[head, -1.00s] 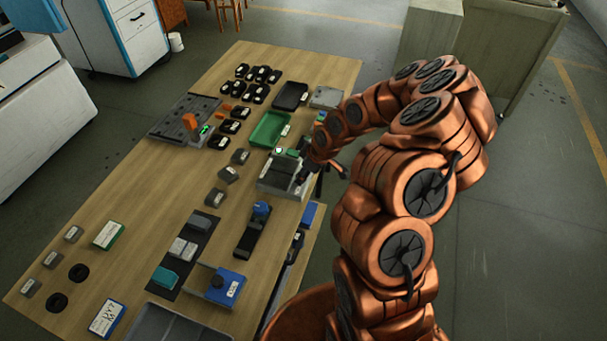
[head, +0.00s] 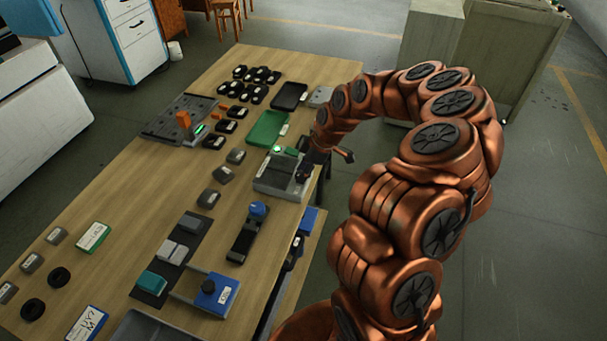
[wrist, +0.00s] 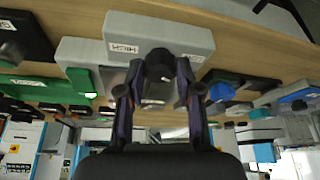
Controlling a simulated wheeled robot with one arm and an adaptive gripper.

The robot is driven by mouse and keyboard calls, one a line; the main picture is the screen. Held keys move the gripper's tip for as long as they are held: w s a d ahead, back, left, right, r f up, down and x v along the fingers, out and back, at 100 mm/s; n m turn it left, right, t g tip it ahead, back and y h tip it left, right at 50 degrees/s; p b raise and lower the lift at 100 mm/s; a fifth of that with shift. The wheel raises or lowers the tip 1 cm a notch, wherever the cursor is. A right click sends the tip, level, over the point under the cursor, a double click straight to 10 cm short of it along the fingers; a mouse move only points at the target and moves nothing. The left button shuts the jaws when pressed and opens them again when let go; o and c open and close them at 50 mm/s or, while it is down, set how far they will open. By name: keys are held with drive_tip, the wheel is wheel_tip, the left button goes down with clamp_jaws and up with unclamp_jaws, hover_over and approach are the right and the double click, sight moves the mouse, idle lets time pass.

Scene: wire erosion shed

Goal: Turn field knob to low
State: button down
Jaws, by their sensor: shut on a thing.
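The field knob (wrist: 160,64) is a dark round knob on a light grey box (wrist: 85,48) in the wrist view. My gripper (wrist: 160,82) has its two fingers on either side of the knob and is shut on it. A white label reading HIGH (wrist: 122,47) is beside the knob; another small label (wrist: 193,58) lies on its other side, too small to read. In the head view the grey box (head: 268,186) sits at the table's right edge, with my gripper (head: 304,172) at its right end. The knob is hidden there.
A green tray (head: 268,128) and a black tray (head: 289,95) lie beyond the box. A stand with a blue knob (head: 258,208) and a blue box (head: 215,293) are nearer. Several dark blocks are around. Open floor is right of the table.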

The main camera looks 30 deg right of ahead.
idle(0.3)
drive_tip(key=c, duration=0.8)
unclamp_jaws()
drive_tip(key=shift+o, duration=0.2)
drive_tip(key=v, duration=1.2)
drive_tip(key=shift+w, duration=0.1)
